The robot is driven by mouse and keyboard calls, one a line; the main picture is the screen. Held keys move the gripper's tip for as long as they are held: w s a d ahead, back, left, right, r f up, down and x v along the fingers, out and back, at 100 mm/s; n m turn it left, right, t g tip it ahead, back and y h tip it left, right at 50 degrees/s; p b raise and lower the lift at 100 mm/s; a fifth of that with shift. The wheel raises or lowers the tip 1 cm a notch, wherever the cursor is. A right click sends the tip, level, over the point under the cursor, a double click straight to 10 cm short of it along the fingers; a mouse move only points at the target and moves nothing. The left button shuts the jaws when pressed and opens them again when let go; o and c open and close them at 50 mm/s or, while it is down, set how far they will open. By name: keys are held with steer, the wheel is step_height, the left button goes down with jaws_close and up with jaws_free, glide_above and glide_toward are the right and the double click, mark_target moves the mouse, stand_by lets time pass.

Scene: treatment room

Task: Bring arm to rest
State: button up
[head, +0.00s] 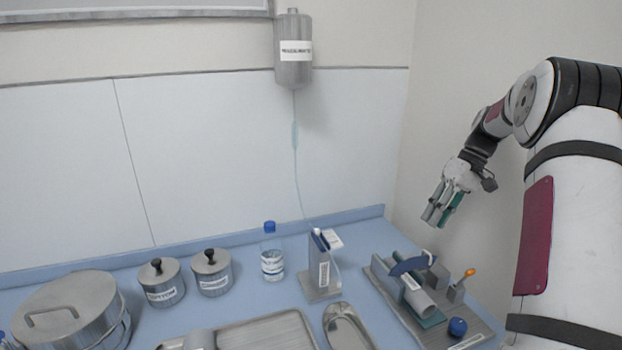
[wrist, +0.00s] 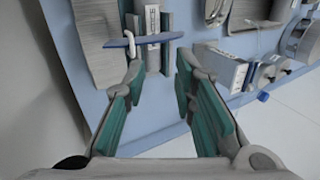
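My gripper (head: 441,216) hangs in the air above the right end of the blue counter, its fingers pointing down. It is well above the fixture tray (head: 463,336) and touches nothing. My arm comes in from the right side of the head view, bent at the elbow.
A bottle (head: 271,262), a labelled stand (head: 320,270), two lidded jars and a large pot (head: 68,318) stand leftward. A bag (head: 294,60) hangs on the wall.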

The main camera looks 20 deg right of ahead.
steer(key=s+a+r+h, duration=0.1)
steer(key=s+a+r, duration=0.1)
steer(key=a+r, duration=0.35)
steer(key=s+a+r+t+h, duration=0.1)
steer(key=s+a+r+h, duration=0.15)
steer(key=a, duration=0.65)
steer(key=s+a+r+h, duration=0.1)
steer(key=s+a+r, duration=0.25)
steer(key=a, duration=0.35)
steer(key=s+a+f+t, duration=0.1)
steer(key=s+a+t, duration=0.1)
steer(key=s+a, duration=0.3)
steer(key=s+a+f+t, duration=0.1)
steer(key=s+a, duration=0.4)
steer(key=s, duration=0.5)
steer(key=shift+s+a+t+h, duration=0.2)
steer(key=shift+a+t+h, duration=0.1)
steer(key=shift+t+h, duration=0.2)
